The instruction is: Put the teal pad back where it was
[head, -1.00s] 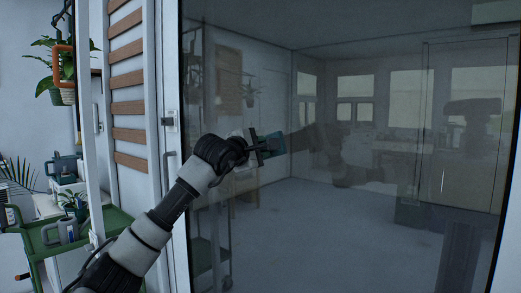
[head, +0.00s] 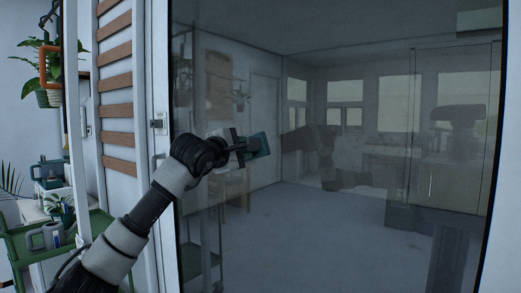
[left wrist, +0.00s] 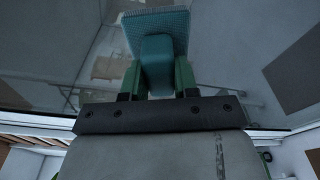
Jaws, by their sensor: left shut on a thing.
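The teal pad (left wrist: 157,32) is a flat block with a narrower grip part, seen close in the left wrist view. My left gripper (left wrist: 157,82) is shut on that grip part. In the head view the teal pad (head: 258,145) sticks out to the right of my left gripper (head: 238,147), in front of a large dark glass pane (head: 350,230). I cannot tell whether the pad touches the glass. My right gripper is not in view.
A white frame with brown slats (head: 117,95) stands left of the glass. Further left are a green cart (head: 95,225) with watering cans (head: 48,236) and a hanging potted plant (head: 47,75). The glass shows reflections of the room.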

